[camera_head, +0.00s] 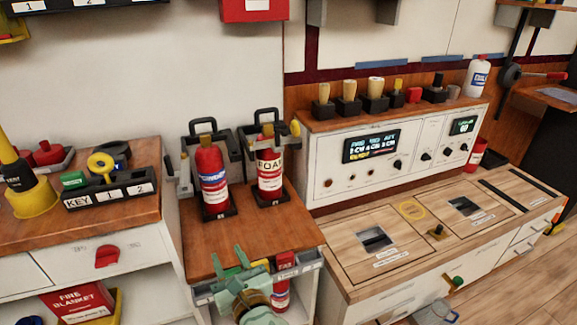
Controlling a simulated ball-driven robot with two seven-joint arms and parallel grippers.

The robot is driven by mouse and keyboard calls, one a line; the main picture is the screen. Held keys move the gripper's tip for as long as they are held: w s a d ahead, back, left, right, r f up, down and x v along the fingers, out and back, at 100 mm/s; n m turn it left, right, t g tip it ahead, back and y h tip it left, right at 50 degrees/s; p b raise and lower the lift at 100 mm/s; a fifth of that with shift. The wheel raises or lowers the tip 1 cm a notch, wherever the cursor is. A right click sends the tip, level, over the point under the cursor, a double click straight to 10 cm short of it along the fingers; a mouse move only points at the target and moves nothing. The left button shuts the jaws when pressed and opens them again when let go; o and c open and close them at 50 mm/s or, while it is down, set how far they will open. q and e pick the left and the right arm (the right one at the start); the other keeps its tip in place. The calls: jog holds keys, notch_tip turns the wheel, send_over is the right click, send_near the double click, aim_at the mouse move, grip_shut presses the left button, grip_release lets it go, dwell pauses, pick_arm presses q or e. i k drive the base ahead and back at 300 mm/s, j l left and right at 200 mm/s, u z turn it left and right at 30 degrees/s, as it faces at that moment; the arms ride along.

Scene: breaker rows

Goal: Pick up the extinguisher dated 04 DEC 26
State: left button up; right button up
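Two red extinguishers stand upright in dark holders on the low wooden top. The left one (211,170) has a blue and white label. The right one (270,164) has a cream label reading FOAM. Another red cylinder (281,292) shows partly on the shelf below. No date is legible on any of them. My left gripper (230,256) is pale green, at the front edge of this top, below and in front of the two extinguishers. Its fingers point up, apart, with nothing between them. My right gripper is not in view.
A wooden counter (85,235) with a KEY 1 2 block (110,193) stands left. A control console (330,178) and a bench with inset panels (345,265) stand right. Bare wood lies between the extinguishers and my gripper. A red box (254,8) hangs above.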

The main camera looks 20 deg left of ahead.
aim_at(208, 156)
jog(key=i+l+z, duration=0.25)
jog(key=i+l, duration=0.2)
jog(key=i+l+u, duration=0.1)
jog(key=i+u, duration=0.25)
jog(key=i+l+u, duration=0.15)
jog(key=u, duration=0.25)
jog(key=i+l+u, duration=0.35)
jog(key=k+j, duration=0.05)
jog(key=j, duration=0.05)
